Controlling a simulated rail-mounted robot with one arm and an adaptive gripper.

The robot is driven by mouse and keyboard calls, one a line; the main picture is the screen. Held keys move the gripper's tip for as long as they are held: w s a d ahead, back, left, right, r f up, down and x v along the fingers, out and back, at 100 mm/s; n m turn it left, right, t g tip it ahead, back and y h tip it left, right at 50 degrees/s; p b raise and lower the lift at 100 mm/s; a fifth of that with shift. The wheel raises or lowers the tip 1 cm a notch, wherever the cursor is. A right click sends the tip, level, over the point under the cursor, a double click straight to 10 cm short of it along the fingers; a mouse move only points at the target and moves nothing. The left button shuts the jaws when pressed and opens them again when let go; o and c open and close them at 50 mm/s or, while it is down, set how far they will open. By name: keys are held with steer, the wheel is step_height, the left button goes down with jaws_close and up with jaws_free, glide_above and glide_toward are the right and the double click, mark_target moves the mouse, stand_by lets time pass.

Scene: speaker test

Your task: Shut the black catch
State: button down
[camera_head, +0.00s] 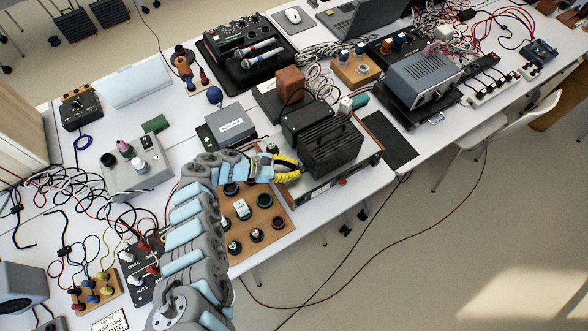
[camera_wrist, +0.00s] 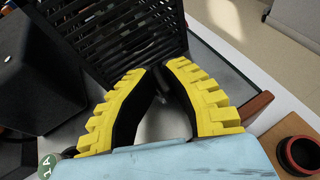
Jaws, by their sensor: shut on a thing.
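My gripper (camera_head: 297,168) has yellow ridged fingers and reaches in from the left, low at the front left of a black slatted panel (camera_head: 335,155). In the wrist view my gripper (camera_wrist: 154,72) has its fingertips drawn together just below the lower edge of the slatted panel (camera_wrist: 110,30). A small dark piece (camera_wrist: 165,88), which looks like the black catch, shows between the fingers; the fingers hide most of it. I cannot tell its exact position. A black box (camera_head: 306,122) stands behind the slatted panel.
A wooden board with several round knobs (camera_head: 262,222) lies below my gripper, near the table edge. A grey box (camera_head: 230,126) stands to the left, and a black mat (camera_head: 390,140) lies to the right. Loose cables crowd the left side.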

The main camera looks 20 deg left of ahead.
steer(key=shift+d+r, duration=0.15)
stand_by(0.3)
steer(key=c, duration=1.2)
jaws_free()
steer(key=shift+d, duration=0.1)
steer(key=shift+s+a+r, duration=0.1)
steer(key=shift+s+a, duration=0.15)
steer(key=shift+a, duration=0.35)
steer(key=v, duration=1.1)
steer(key=shift+w, duration=0.15)
